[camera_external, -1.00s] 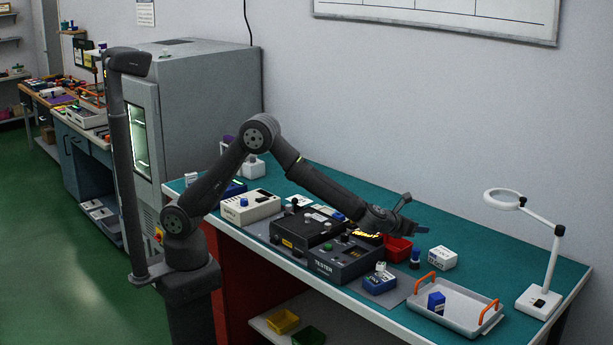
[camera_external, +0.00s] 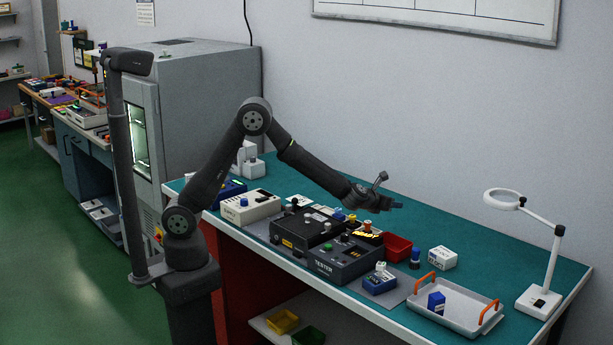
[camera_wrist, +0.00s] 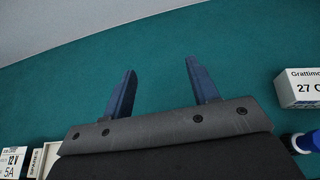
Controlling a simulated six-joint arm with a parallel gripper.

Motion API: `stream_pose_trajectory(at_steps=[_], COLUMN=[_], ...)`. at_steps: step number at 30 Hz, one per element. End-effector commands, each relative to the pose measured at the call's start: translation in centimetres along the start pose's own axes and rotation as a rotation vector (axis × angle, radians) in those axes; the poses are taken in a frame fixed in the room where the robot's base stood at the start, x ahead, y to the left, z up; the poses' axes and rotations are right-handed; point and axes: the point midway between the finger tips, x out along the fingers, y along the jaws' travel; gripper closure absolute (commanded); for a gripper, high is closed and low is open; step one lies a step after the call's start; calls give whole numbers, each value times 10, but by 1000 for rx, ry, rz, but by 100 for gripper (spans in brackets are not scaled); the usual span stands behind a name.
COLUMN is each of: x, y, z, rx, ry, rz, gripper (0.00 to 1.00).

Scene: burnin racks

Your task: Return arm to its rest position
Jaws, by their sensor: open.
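My gripper (camera_external: 392,204) is raised above the far side of the teal bench, behind the black tester (camera_external: 340,258). In the wrist view, its two dark blue fingers (camera_wrist: 163,92) stand wide apart with only bare teal surface between them. It is open and empty and touches nothing. My arm is bent at a high elbow and reaches to the right over the bench.
On the bench (camera_external: 530,240) stand a red bin (camera_external: 397,248), a white box (camera_external: 442,258), a grey tray (camera_external: 455,308) with orange handles and a blue block, a white lamp (camera_external: 550,265) and a white supply unit (camera_external: 250,207). The back right of the bench is clear.

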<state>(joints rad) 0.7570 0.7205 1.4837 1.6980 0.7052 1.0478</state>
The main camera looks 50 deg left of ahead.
Motion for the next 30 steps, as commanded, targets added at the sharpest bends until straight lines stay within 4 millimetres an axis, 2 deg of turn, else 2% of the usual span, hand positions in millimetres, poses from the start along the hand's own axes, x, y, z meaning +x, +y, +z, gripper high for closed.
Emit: stream_pose_trajectory(at_steps=[1,9,15,21,29,30], x=[4,17,22,24,24,24], y=[12,62,89,100,100,100], z=[1,3,2,2,2,2], rx=[-2,-16,-24,-26,-27,-27], ry=[-1,0,-1,0,0,0], rz=[9,41,57,63,63,63], gripper=[46,46,46,46,46,40])
